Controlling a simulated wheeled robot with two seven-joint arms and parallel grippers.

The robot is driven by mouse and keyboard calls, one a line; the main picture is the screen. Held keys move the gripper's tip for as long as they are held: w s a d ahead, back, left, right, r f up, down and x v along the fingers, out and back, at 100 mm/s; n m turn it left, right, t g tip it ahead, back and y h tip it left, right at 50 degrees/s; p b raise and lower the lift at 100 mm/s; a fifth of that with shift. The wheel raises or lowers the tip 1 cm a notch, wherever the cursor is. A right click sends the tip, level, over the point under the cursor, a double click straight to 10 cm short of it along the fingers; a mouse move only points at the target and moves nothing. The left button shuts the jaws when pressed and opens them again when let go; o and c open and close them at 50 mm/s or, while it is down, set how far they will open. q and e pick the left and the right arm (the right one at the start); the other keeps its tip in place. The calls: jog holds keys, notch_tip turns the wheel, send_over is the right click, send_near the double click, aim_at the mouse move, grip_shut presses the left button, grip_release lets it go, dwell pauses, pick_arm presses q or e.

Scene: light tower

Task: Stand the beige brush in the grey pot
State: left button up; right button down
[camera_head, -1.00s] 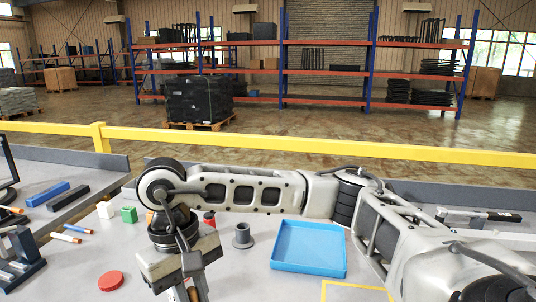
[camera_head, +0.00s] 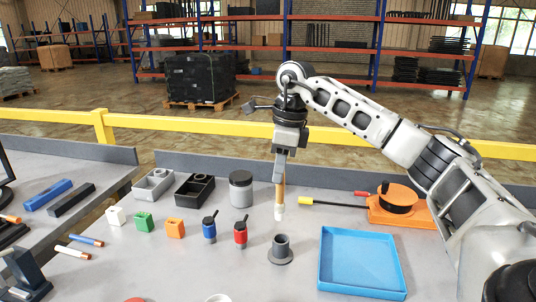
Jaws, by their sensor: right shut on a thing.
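My right gripper (camera_head: 281,172) points down over the bench, shut on the beige brush (camera_head: 280,194). The brush hangs nearly upright with its pale tip down. The grey pot (camera_head: 281,249), a small cup on a wide round foot, stands on the bench below it. In the picture the brush tip is a little above the pot's mouth, apart from it. The upper end of the brush is hidden by the fingers. My left gripper is not in view.
A blue tray (camera_head: 361,262) lies right of the pot. A red bottle (camera_head: 240,233) and a blue bottle (camera_head: 209,229) stand left of it. A grey jar (camera_head: 241,190) stands behind. An orange device (camera_head: 398,206) with cable ends is at the back right.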

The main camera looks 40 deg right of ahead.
aim_at(281, 205)
jog(key=shift+w+d+r+m, duration=0.2)
jog(key=shift+w+d+m, duration=0.05)
jog(key=shift+d+m, duration=0.25)
jog(key=shift+d+f, duration=0.1)
jog(key=shift+s+f+b, duration=0.1)
jog(key=shift+f+b, duration=0.75)
jog(key=shift+b, duration=0.15)
notch_tip(281, 205, down, 2)
jog(key=shift+f+b, duration=0.1)
jog(key=shift+b, duration=0.9)
jog(key=shift+f+b, duration=1.85)
jog(key=shift+f, duration=0.7)
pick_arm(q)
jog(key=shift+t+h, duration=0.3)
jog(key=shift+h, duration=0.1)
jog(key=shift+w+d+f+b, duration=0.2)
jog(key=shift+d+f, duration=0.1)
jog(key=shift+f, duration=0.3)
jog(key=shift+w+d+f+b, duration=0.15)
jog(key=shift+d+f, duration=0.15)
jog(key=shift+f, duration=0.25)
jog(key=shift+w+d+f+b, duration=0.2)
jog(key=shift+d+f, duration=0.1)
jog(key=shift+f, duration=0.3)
pick_arm(e)
jog(key=shift+f, duration=0.95)
